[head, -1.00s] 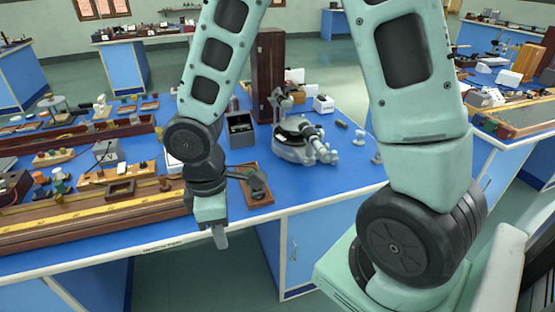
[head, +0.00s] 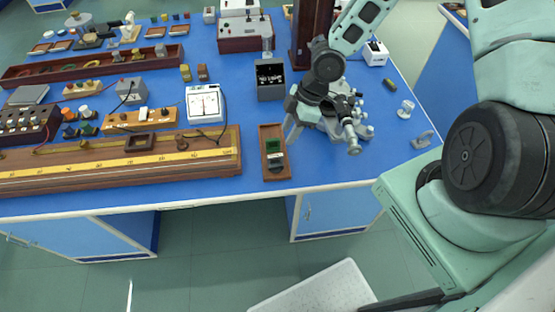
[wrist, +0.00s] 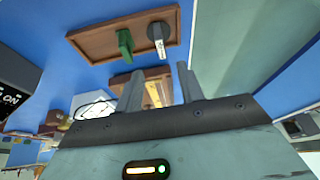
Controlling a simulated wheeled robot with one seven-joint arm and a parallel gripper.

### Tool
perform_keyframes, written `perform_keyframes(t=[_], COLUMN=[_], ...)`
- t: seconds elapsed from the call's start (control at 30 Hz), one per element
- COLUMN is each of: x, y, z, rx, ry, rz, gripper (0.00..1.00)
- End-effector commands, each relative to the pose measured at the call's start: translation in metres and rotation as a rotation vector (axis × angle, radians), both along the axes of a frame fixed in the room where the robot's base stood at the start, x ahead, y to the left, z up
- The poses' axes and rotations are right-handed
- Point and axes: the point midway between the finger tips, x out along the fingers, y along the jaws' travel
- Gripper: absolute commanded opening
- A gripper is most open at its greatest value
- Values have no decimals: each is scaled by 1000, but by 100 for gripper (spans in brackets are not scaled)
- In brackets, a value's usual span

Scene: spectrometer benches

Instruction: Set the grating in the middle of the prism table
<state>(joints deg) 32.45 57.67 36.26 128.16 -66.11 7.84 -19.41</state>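A wooden tray (head: 265,134) lies near the bench's front edge and also shows in the wrist view (wrist: 90,44). A small green upright piece (head: 273,146) stands in it, also in the wrist view (wrist: 124,42). Beside it is a dark round piece with a white label (wrist: 159,36). I cannot tell for sure which of these is the grating. My gripper (wrist: 158,86) is open and empty, its fingers apart from the tray. In the head view my gripper (head: 291,128) is just right of the tray. The spectrometer (head: 352,128) is behind my arm, which hides its prism table.
A dark box with a display (head: 270,79) stands behind the tray. A long wooden board with a yellow scale (head: 110,165) lies to the left, with a white meter (head: 204,104) behind it. Bare blue bench surrounds the tray.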

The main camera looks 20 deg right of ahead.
Motion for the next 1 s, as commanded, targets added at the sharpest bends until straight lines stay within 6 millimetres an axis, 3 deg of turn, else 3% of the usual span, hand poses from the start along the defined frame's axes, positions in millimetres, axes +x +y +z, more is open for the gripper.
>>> perform_keyframes(t=[0.3, 0.67, 1.0], x=[1, 1, 0], y=[20, 28, 41], z=[-47, -67, -104], rx=[-2, -2, -2], ry=[0, 0, 2], rz=[4, 1, 1], gripper=[38, 38, 38])
